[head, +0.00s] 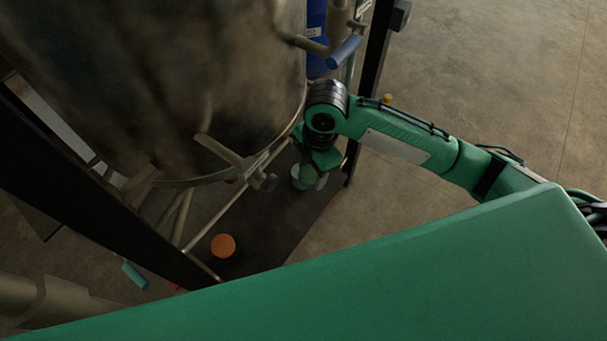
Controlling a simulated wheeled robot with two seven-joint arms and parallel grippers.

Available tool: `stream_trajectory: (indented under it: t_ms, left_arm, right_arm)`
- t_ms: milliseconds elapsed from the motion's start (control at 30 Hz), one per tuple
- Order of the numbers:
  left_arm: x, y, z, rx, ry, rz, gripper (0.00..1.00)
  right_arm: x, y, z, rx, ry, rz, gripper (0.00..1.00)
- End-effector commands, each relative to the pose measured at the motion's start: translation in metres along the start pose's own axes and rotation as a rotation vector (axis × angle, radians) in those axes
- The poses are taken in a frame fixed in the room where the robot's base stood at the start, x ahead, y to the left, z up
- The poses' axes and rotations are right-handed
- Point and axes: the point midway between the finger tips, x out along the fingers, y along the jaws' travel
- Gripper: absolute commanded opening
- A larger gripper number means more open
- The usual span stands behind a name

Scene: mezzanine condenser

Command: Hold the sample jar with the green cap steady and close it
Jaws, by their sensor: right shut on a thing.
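My right gripper (313,168) points down between the large metal tank and a dark post. It is small and partly hidden by its own wrist. It is shut on a small pale, round thing with some green on it, which looks like the sample jar (298,183). The jar is mostly covered by the gripper, so I cannot tell whether the green is its cap or how the cap sits. The jar is over the dark surface. My left gripper is not in view.
A large metal tank (170,70) with pipes and a blue-handled valve (344,51) fills the upper left. An orange round-topped thing (223,245) stands on the dark surface (262,232). A teal handle (135,275) is at lower left. Open floor (500,80) lies right.

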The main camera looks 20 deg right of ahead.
Motion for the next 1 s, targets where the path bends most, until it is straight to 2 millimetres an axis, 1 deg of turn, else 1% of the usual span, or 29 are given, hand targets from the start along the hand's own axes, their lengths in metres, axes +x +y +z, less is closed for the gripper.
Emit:
stream_trajectory:
  t_ms: [100,1000]
  left_arm:
    - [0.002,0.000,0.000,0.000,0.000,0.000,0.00]
    - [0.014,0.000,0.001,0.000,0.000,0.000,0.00]
  right_arm:
    - [-0.003,0.000,0.007,0.170,0.001,0.020,0.30]
    - [-0.033,0.000,0.062,1.486,0.001,0.182,0.30]
